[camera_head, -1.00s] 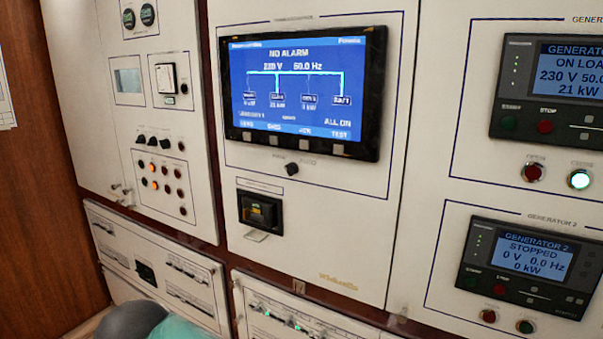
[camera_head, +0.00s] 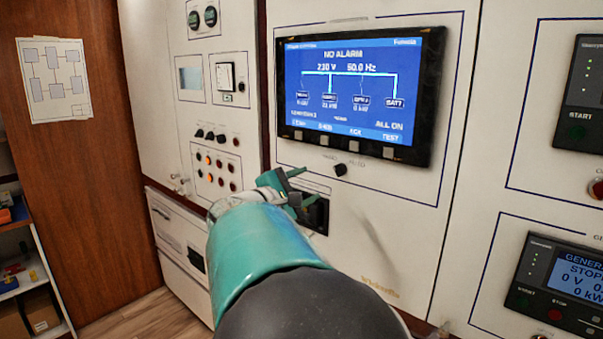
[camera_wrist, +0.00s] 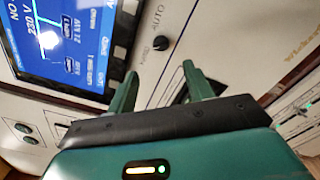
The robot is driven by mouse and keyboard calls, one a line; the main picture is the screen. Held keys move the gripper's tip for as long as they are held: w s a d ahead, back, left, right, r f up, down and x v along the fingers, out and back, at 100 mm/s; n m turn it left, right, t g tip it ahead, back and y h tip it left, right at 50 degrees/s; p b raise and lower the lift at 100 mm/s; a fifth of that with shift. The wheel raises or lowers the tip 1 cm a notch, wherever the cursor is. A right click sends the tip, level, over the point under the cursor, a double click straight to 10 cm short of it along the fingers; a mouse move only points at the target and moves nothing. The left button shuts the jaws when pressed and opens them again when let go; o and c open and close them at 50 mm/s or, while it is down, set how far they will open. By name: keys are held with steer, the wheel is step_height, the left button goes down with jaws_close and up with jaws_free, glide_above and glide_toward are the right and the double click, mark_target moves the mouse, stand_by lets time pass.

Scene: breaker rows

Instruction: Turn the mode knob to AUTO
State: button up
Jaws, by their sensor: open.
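The mode knob (camera_head: 340,170) is a small round black knob on the white panel, just below the blue screen. It also shows in the wrist view (camera_wrist: 160,43), beside a printed AUTO label (camera_wrist: 158,17). Its pointer direction is too small to tell. My gripper (camera_head: 298,185) is open and empty, left of and slightly below the knob in the head view. In the wrist view my two green fingers (camera_wrist: 160,74) stand apart, and the knob appears beyond them, in line with the gap. They look apart from the knob.
The screen (camera_head: 360,92) reads NO ALARM and sits above the knob. A black switch unit (camera_head: 316,214) is below, partly hidden by my gripper. Small knobs and lamps (camera_head: 215,165) are on the left panel. A generator controller (camera_head: 560,280) is at right. Bare panel lies right of the knob.

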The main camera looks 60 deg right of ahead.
mark_target(337, 171)
steer(key=d, duration=0.4)
steer(key=s+d, duration=0.1)
steer(key=d, duration=0.3)
steer(key=s+d, duration=0.1)
steer(key=d, duration=0.3)
steer(key=c, duration=1)
